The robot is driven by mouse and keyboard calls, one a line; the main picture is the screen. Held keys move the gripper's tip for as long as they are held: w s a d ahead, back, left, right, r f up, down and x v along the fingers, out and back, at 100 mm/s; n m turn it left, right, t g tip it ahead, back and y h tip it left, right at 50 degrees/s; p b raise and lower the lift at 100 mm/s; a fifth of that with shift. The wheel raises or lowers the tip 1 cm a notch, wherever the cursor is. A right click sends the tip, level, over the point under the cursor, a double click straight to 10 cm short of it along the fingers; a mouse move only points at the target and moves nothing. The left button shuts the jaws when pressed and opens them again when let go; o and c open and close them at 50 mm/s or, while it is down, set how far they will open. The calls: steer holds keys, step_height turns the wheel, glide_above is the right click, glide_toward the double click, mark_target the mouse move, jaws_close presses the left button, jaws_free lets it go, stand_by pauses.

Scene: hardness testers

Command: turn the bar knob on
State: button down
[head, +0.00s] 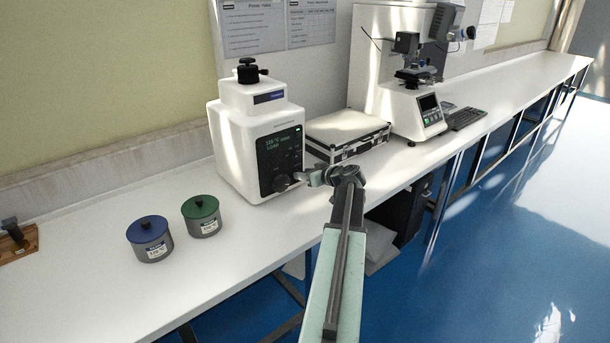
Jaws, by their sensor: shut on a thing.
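The white machine (232,150) stands on the bench and has a dark front panel (280,152) with a lit green readout. The bar knob (280,183) is at the lower part of that panel, round and dark grey. My gripper (299,178) reaches in from the right at the end of my pale green arm. Its jaws are at the knob's right side and are shut on it. The fingertips are small in this view, and the bar's exact angle is hard to make out.
A blue-lidded pot (150,240) and a green-lidded pot (202,216) stand left of the machine. A silver case (346,133) lies close behind my gripper.

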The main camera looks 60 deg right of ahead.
steer(key=m, duration=0.1)
steer(key=m+y+b, duration=0.1)
steer(key=m+y, duration=0.1)
steer(key=shift+s+d+f+t, duration=0.15)
steer(key=shift+d+f+t, duration=0.15)
steer(key=shift+d+t, duration=0.1)
steer(key=m+y+b, duration=0.1)
steer(key=m+t+y+b, duration=0.1)
steer(key=m+b, duration=0.1)
steer(key=shift+s+d+f, duration=0.1)
steer(key=shift+d+f, duration=0.1)
steer(key=shift+f, duration=0.1)
steer(key=m+b, duration=0.1)
steer(key=m+t+b, duration=0.1)
steer(key=m, duration=0.1)
steer(key=m+t+y+b, duration=0.1)
steer(key=b, duration=0.1)
steer(key=shift+s+d+f, duration=0.1)
steer(key=shift+f, duration=0.2)
steer(key=shift+m+t+b, duration=0.5)
steer(key=shift+m+b, duration=0.8)
steer(key=shift+m, duration=0.2)
steer(key=c, duration=0.9)
jaws_free()
